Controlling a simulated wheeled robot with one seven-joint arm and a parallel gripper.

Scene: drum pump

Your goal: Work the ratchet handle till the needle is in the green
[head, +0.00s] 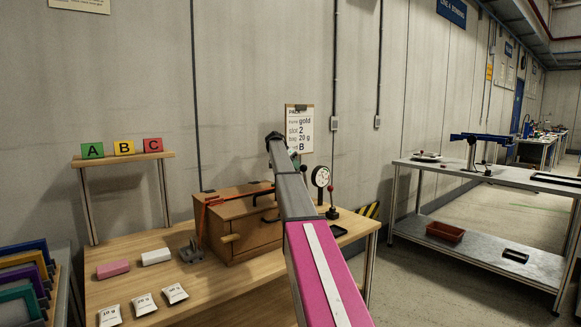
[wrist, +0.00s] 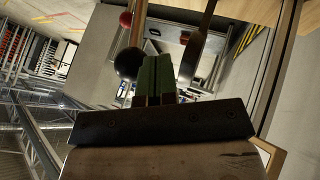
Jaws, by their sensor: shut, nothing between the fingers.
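The round white gauge (head: 321,177) stands on the wooden bench, right of my arm in the head view; its needle is too small to read. In the wrist view the gauge (wrist: 193,55) is nearly edge-on, right of the fingers. A lever with a red ball (head: 331,189) stands beside the gauge; a red ball also shows in the wrist view (wrist: 126,19). A black ball knob (wrist: 130,62) on a tan rod is just left of my gripper (wrist: 153,80), whose green fingers are shut and empty. I cannot tell whether they touch the knob. My arm hides much of the pump.
A wooden box (head: 240,225) with a lever and handle stands left of my arm on the bench (head: 130,250). A clipboard sign (head: 300,128) is on the wall behind. A grey shelf table (head: 480,172) stands at the right. Bags and blocks lie at the bench's left.

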